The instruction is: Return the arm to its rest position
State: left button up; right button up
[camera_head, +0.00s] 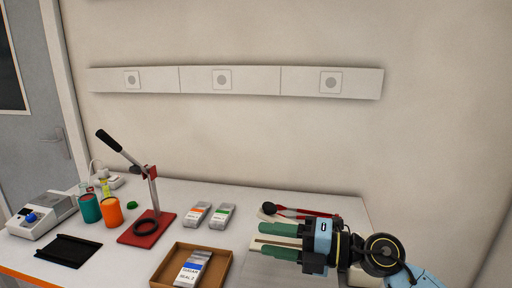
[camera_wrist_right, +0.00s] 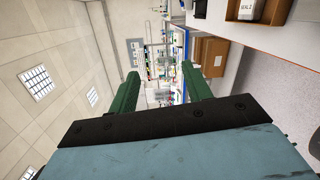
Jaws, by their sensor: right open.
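My right gripper (camera_head: 262,238) is over the right part of the table in the head view, its green fingers pointing left. The fingers are apart with nothing between them. In the right wrist view its two green fingers (camera_wrist_right: 158,92) also stand apart and empty, with the room beyond them. My left gripper is not in view.
A brown tray (camera_head: 157,278) holding a pouch (camera_head: 190,268) lies left of the gripper. Two pouches (camera_head: 197,214) (camera_head: 221,216), a red-based lever press (camera_head: 135,236), orange (camera_head: 111,212) and green (camera_head: 90,208) cups and red-handled tools (camera_head: 300,212) share the white table (camera_head: 240,198).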

jog(key=d+r+m+t+h, duration=0.3)
jog(key=d+m+t+h, duration=0.3)
jog(key=m+t, duration=0.9)
jog(key=s+d+f+m+g+h, duration=0.45)
jog(key=d+f+m+h, duration=0.75)
jog(key=m, duration=0.3)
jog(key=s+f+m+g+y, duration=0.1)
jog(key=s+f+g, duration=0.6)
jog(key=s, duration=0.4)
jog(key=s+f+m+g+y, duration=0.15)
jog(key=s+f+g, duration=0.35)
jog(key=s+f, duration=0.5)
jog(key=s+f+g+b, duration=0.1)
jog(key=s+f, duration=0.1)
jog(key=f, duration=1.1)
jog(key=s+f+b, duration=0.2)
jog(key=f, duration=1.1)
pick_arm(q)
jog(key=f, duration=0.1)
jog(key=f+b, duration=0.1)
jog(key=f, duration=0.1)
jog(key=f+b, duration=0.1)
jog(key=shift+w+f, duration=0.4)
pick_arm(e)
jog(key=s+d+f+g+h, duration=0.1)
jog(key=s+d+f, duration=0.2)
jog(key=s+f, duration=1.2)
jog(key=shift+s+d+f, duration=0.15)
jog(key=shift+s+f, duration=0.15)
jog(key=shift+f, duration=0.6)
